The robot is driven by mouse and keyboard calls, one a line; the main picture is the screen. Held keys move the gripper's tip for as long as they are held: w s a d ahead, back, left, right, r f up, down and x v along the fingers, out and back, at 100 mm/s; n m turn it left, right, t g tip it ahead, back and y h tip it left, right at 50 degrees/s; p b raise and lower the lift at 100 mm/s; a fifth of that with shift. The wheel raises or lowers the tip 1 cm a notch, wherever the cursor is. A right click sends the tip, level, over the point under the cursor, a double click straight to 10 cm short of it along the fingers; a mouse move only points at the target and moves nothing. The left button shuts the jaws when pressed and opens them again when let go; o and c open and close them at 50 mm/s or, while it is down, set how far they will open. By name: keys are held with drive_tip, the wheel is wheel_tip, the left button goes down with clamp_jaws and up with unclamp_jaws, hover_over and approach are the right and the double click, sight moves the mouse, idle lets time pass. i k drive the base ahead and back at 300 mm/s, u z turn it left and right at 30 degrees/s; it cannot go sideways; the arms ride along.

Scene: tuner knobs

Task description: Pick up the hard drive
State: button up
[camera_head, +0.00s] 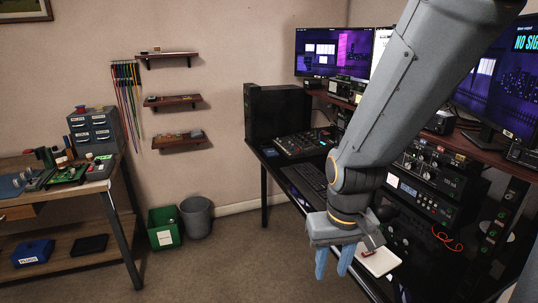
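My gripper (334,262) hangs from my grey arm at the lower middle of the view, with its blue fingers pointing down. The fingers stand apart with a gap between them, and I see nothing held there. A pale flat slab (382,262) lies on the dark desk just right of the gripper, partly hidden behind it. I cannot tell for sure which thing is the hard drive. A flat black box (88,245) lies on the workbench's lower shelf at the left, far from my gripper.
The dark desk (272,160) carries a keyboard, a mixer (305,142), radio units (440,170) and monitors. A red cable (446,240) lies at its right. The workbench (60,200) holds drawers and circuit boards. A green bin (164,228) and grey bin (197,217) stand by the wall. The floor between is clear.

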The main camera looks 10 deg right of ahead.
sight(270, 152)
drive_tip(key=u, duration=0.55)
drive_tip(key=i, duration=1.2)
drive_tip(key=u, duration=0.5)
drive_tip(key=i, duration=1.55)
drive_tip(key=z, duration=1.1)
drive_tip(key=i, duration=0.95)
drive_tip(key=z, duration=1.25)
drive_tip(key=i, duration=0.25)
drive_tip(key=z, duration=0.05)
